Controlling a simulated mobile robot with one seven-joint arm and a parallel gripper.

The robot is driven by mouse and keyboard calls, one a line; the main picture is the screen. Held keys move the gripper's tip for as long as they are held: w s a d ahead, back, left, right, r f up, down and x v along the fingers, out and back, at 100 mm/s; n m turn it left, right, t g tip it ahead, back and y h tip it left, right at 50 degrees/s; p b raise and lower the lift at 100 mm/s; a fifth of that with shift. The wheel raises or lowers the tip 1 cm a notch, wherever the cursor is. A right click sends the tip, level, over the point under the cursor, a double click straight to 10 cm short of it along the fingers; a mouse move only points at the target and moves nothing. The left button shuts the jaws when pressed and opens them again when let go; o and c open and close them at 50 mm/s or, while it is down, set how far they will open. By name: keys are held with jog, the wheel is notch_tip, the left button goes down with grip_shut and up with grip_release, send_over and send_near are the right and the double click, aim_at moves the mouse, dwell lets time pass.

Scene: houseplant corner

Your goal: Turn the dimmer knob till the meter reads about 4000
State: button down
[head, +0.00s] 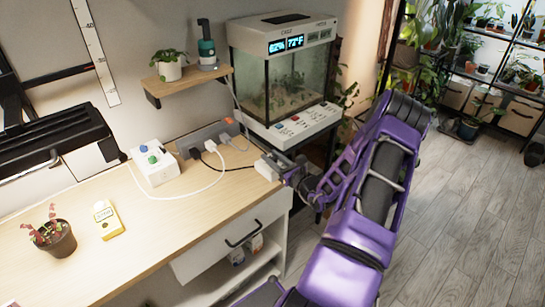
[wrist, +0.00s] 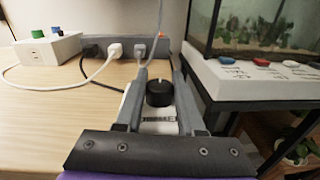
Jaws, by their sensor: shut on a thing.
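The black dimmer knob (wrist: 159,93) sits on a small white dimmer box (wrist: 158,126) in the wrist view. My gripper (wrist: 160,84) has a finger on each side of the knob and is shut on it. In the head view the white dimmer box (head: 267,169) is at the desk's right edge, with my gripper (head: 287,174) over its right end, hiding the knob. A yellow handheld meter (head: 108,221) lies on the desk at the left; its display is too small to read.
A white box with green and blue knobs (head: 154,163) stands on the desk (head: 190,207). A grey power strip (head: 201,136) with plugs and cables lies behind the dimmer. A potted plant (head: 57,240) stands left of the meter. A glass terrarium (head: 292,85) stands beyond the desk's right end.

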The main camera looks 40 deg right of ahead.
dwell(0.3)
jog(key=c, duration=0.5)
grip_release()
jog(key=s, duration=1.7)
jog(key=shift+s, duration=0.2)
jog(key=shift+a, duration=0.1)
